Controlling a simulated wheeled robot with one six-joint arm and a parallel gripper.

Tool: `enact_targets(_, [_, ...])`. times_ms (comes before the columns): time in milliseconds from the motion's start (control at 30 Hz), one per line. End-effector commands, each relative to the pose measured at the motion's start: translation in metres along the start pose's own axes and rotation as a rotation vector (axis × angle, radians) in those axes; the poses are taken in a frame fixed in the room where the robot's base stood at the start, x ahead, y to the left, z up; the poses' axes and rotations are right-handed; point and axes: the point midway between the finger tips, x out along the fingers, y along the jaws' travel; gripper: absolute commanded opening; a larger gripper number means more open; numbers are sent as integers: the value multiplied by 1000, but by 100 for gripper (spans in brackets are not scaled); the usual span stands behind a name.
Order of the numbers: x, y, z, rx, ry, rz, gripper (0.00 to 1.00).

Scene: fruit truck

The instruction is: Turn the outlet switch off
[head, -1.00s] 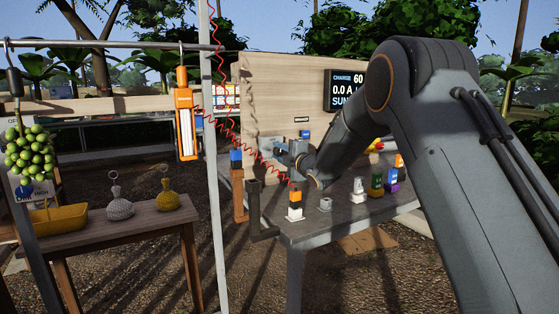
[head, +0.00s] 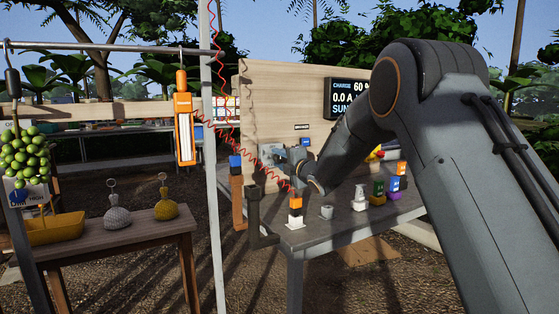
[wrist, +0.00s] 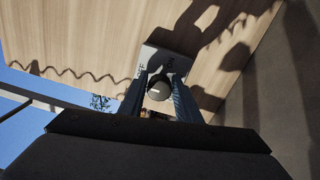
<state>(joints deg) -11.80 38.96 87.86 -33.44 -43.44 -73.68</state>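The outlet switch is a round dark knob (wrist: 160,88) with a pale pointer line, on a light plate (wrist: 166,60) on the wooden board. The plate reads OFF on the left and ON on the right in the wrist view. The pointer line lies roughly crosswise in the picture. My gripper (wrist: 159,90) has one finger on each side of the knob, with little or no gap; I cannot tell whether they press on it. In the head view my gripper (head: 284,155) is at the board, and my arm hides the switch.
A table (head: 330,235) with several small coloured blocks and items stands below the board (head: 290,95). A coiled red cord (head: 240,148) passes left of my gripper.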

Motion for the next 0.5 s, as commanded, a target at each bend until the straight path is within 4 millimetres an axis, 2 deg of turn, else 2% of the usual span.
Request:
enact_targets(33, [0, 0, 0, 0, 0, 0, 40])
enact_targets(67, [0, 0, 0, 0, 0, 0, 45])
enact_targets(367, [-1, 0, 0, 1, 0, 0, 45])
enact_targets(500, [-13, 0, 1, 1, -1, -1, 45])
